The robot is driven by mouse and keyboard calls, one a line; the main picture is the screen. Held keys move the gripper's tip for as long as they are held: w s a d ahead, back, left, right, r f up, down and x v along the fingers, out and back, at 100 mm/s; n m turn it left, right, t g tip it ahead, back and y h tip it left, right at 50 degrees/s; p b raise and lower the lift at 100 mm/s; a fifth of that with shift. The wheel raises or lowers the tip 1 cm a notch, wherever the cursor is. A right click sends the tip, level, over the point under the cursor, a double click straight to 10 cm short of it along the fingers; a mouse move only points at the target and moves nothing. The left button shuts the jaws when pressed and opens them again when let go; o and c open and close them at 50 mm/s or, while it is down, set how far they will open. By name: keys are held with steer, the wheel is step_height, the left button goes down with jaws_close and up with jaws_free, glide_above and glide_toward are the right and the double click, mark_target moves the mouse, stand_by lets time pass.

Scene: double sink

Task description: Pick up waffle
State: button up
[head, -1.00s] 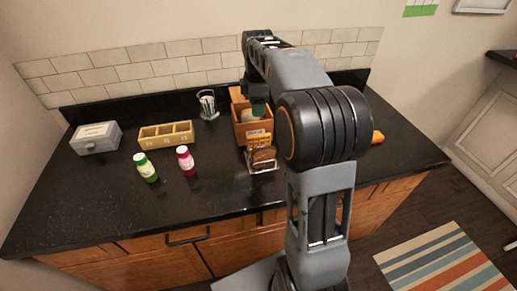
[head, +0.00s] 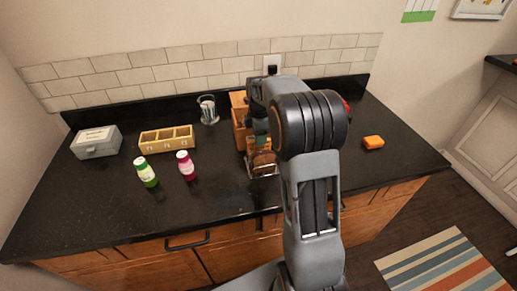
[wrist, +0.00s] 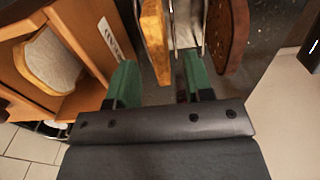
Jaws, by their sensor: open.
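The waffle (wrist: 155,40) is a golden slab seen edge-on in the wrist view, upright in a metal wire rack (wrist: 186,22). My gripper (wrist: 160,62) is open, with green fingers on either side of the waffle's near end. The left finger is close to the waffle; I cannot tell whether it touches. The right finger lies between the waffle and a dark brown slice (wrist: 232,38). In the head view my arm hides most of the gripper, and the rack (head: 263,172) shows just below it with the brown slice.
A wooden box (wrist: 85,45) holding a pale slice stands close left of the gripper in the wrist view.

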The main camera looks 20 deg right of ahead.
mark_target(259, 149)
steer(key=shift+f, duration=1.7)
steer(key=shift+c, duration=0.2)
steer(key=c, duration=0.8)
